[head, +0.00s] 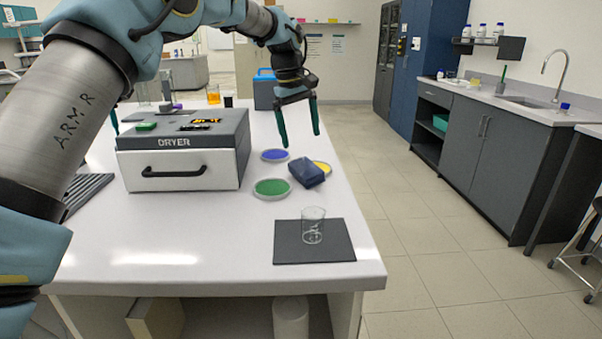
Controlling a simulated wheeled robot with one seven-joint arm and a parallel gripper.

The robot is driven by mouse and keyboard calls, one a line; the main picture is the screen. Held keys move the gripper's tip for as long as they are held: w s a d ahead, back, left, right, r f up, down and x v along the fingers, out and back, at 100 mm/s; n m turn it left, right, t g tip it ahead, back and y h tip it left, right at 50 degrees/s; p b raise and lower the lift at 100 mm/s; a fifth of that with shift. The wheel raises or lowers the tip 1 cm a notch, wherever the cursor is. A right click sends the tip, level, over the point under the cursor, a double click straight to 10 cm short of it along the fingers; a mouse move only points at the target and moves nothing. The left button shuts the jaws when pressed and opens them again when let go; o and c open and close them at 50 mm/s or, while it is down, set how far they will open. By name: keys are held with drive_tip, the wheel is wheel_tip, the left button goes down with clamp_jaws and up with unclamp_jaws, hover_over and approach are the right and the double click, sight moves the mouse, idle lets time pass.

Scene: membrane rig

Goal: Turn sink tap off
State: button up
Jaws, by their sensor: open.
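The sink tap (559,72) is a tall curved metal spout at the far right, on the counter against the wall. The sink basin (527,102) is set in the counter top beside it. The tap's handle and any water stream are too small to tell. My gripper (300,139) is open and empty, fingers pointing down above the near white bench. It is far to the left of the tap, with the floor aisle between bench and sink counter.
The white bench (180,255) holds a dryer box (185,170), several coloured dishes, a dark blue block (306,172) and a glass beaker (313,226) on a dark mat (340,240). Tiled floor (415,215) between bench and counter is clear. A stool (585,255) stands at the right edge.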

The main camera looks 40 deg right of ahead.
hover_over(304, 165)
drive_tip(key=f, duration=0.4)
drive_tip(key=shift+s+a+f+p, duration=0.1)
drive_tip(key=shift+a+f+p, duration=0.15)
drive_tip(key=shift+a+p, duration=0.1)
drive_tip(key=shift+d+f+p, duration=0.2)
drive_tip(key=shift+f+p, duration=0.65)
drive_tip(key=shift+f, duration=1.85)
drive_tip(key=shift+c, duration=0.2)
drive_tip(key=shift+r, duration=0.1)
drive_tip(key=c, duration=1.3)
